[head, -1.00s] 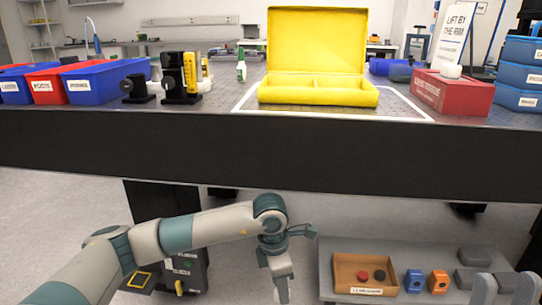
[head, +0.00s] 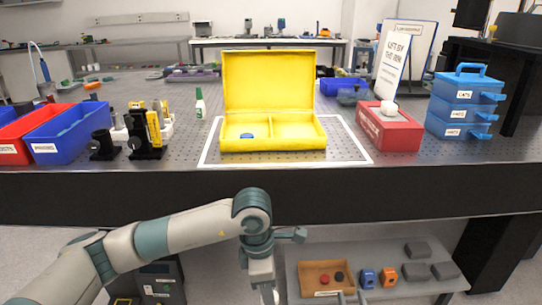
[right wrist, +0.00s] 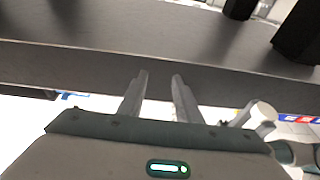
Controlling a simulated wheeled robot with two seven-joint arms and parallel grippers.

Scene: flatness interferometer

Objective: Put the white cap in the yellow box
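The white cap (head: 388,108) sits on top of a red block (head: 392,132) with lettering, at the right of the bench. The yellow box (head: 272,144) stands open on the bench, lid upright at the back, with a divider between two compartments. A blue round thing (head: 246,135) lies in its left compartment. My right gripper (right wrist: 160,75) is open and empty, its fingers apart before the bench's dark front edge; its fingertips (head: 351,296) just show at the bottom of the head view. My left gripper (head: 268,292) hangs low before the bench; its fingers are barely visible.
A sign (head: 390,62) stands behind the red block, and blue stacked drawers (head: 462,104) stand to its right. Blue (head: 62,136) and red bins and black optical mounts (head: 143,140) are at left. A lower shelf holds a brown tray (head: 318,267) and small blocks.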

